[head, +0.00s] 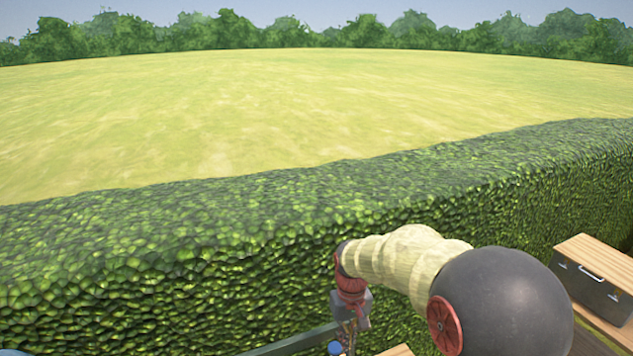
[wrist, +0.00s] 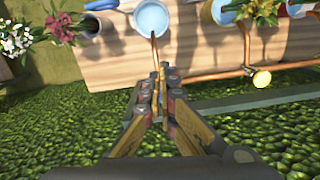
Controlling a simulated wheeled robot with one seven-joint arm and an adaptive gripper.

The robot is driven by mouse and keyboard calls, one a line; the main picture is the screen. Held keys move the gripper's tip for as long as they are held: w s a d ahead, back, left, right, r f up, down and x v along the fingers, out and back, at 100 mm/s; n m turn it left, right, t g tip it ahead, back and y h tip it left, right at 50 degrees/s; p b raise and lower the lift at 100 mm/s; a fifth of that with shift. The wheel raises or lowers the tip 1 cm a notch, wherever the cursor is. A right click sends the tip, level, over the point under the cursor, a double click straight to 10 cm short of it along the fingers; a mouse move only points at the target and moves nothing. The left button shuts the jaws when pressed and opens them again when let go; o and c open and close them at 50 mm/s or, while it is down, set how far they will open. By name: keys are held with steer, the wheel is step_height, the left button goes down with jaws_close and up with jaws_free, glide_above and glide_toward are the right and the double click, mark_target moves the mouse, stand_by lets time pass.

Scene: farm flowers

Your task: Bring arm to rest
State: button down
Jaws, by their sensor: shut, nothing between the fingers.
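My gripper (wrist: 160,72) is shut and empty in the wrist view, its fingertips together. In that view it is in front of a wooden surface with flowers and pots, and I cannot tell how far apart they are. In the head view my arm reaches out from the lower right, and the gripper (head: 350,325) hangs down near the bottom edge, in front of the hedge. Its fingertips are small there and partly cut off by the frame.
A long green hedge (head: 200,250) runs behind the arm. A dark box (head: 590,290) with a wooden top stands at the right. In the wrist view, a light blue container (wrist: 152,18), white flowers (wrist: 14,42) and a brass fitting (wrist: 262,79) are by the wooden surface (wrist: 110,65).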

steer(key=s+d+r+m+t+b, duration=0.1)
steer(key=s+d+r+t+b, duration=0.1)
steer(key=s, duration=0.6)
steer(key=s+d+r+m+t+b, duration=0.1)
steer(key=s+d+r+t+b, duration=0.1)
steer(key=s+d+b, duration=0.3)
steer(key=s+d+r+m+t+b, duration=0.1)
steer(key=s+d+b, duration=0.3)
steer(key=s, duration=0.8)
steer(key=shift+s+r+t+b, duration=0.3)
steer(key=shift+r+t+b, duration=0.3)
steer(key=shift+r+b, duration=0.1)
steer(key=shift+a, duration=0.15)
